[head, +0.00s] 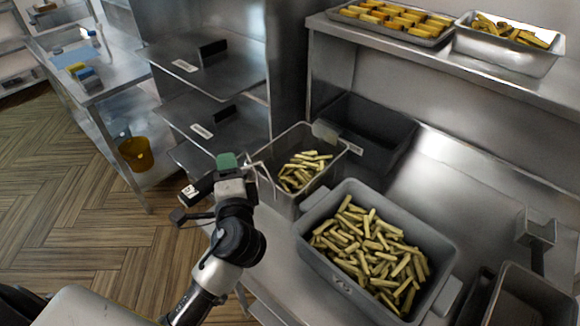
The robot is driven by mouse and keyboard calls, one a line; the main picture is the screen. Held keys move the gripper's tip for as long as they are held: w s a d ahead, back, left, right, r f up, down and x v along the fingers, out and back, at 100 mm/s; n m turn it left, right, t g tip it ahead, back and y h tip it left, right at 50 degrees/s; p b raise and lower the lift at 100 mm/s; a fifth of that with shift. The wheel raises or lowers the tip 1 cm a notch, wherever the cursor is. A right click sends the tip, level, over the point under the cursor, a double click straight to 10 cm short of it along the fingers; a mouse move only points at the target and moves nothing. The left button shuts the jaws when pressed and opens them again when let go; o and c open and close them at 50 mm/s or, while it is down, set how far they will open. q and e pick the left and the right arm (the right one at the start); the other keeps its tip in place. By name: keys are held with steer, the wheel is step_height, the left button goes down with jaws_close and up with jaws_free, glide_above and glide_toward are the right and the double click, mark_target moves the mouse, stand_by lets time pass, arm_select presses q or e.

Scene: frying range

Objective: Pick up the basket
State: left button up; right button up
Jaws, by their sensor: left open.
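The basket (290,200) is a grey metal one holding several fries, standing on the counter near the middle of the head view. A bent wire handle (262,170) rises from its left side towards a green grip (227,161). My left gripper (214,180) is open at the left of the basket, right by the green grip. The gripper partly covers the handle, and I cannot tell whether it touches it. My right gripper is not in view.
A large grey tub (310,246) of fries stands close to the right of the basket. A dark empty bin (372,128) is behind. A shelf (415,58) with food trays overhangs at the back right. Metal shelving (210,80) stands at the left.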

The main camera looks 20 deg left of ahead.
arm_select(q)
steer(key=shift+w, duration=0.15)
steer(key=shift+c, duration=0.3)
steer(key=shift+c, duration=1.1)
jaws_close()
steer(key=shift+r, duration=0.15)
step_height(320, 180, up, 18)
